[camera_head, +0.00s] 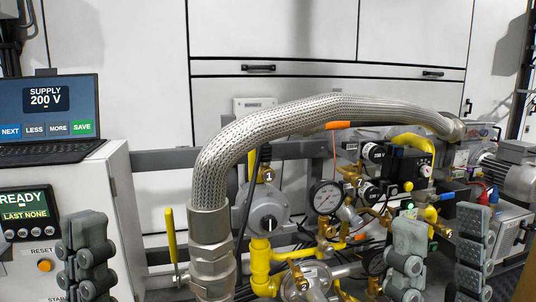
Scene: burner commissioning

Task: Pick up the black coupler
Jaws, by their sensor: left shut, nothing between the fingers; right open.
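I cannot pick out the black coupler with certainty. Dark parts sit among the pipework: a black box with a dial (407,168) and black cylindrical parts (372,152) near the gauge. My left gripper (84,232) is at the lower left, in front of the white cabinet, its fingers together and empty. My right gripper (441,228) is at the lower right, its two fingers wide apart, in front of the brass and yellow fittings. I see nothing held in it. Its fingers hide part of the pipework behind.
A thick braided metal hose (290,118) arches across the middle. A pressure gauge (326,197), a round grey regulator (267,209) and yellow pipes (261,262) crowd beneath it. A laptop (48,112) stands on the white cabinet (122,210). A motor (515,172) is at the right.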

